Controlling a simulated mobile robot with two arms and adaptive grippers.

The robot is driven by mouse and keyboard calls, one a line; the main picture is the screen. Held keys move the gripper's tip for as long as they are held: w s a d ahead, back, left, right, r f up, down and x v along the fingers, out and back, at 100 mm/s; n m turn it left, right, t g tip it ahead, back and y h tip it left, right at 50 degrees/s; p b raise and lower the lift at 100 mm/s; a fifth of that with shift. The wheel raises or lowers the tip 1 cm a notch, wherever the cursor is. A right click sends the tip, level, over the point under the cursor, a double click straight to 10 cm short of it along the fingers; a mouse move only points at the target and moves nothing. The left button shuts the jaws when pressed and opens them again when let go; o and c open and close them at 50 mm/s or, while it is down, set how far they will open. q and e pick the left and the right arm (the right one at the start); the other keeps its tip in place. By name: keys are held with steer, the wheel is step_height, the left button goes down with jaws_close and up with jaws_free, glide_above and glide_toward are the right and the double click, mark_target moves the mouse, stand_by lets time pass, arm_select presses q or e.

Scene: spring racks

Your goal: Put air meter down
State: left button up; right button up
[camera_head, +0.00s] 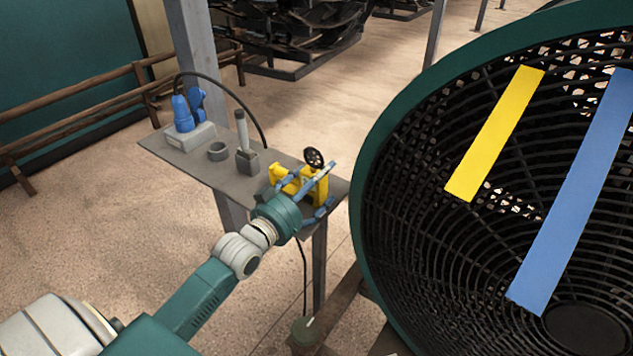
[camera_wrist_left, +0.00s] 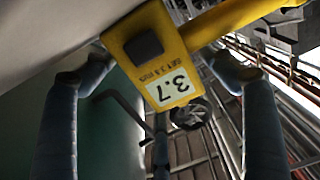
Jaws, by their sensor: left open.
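The air meter (camera_head: 320,190) is a yellow device with a black round wheel on top. It is at the right end of the small grey table (camera_head: 222,172). In the left wrist view the air meter (camera_wrist_left: 160,62) shows a dark square button and a label reading 3.7, with a yellow tube running to the upper right. My left gripper (camera_head: 329,185) is at the air meter, its blue fingers apart. In the left wrist view my left gripper (camera_wrist_left: 160,66) has one finger on each side of the meter, with visible gaps. The meter's underside is hidden. My right gripper is not in view.
Also on the table are a blue tool (camera_head: 183,113) on a grey base with a black cable, a grey ring (camera_head: 217,151) and an upright grey rod in a holder (camera_head: 246,160). A large green-rimmed spring rack (camera_head: 371,215) stands close on the right, with yellow and blue strips.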

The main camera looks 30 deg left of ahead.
arm_select(q)
steer(key=shift+s, duration=0.1)
steer(key=s+b, duration=0.1)
steer(key=s, duration=1)
steer(key=shift+s+a, duration=0.4)
steer(key=shift+a, duration=0.05)
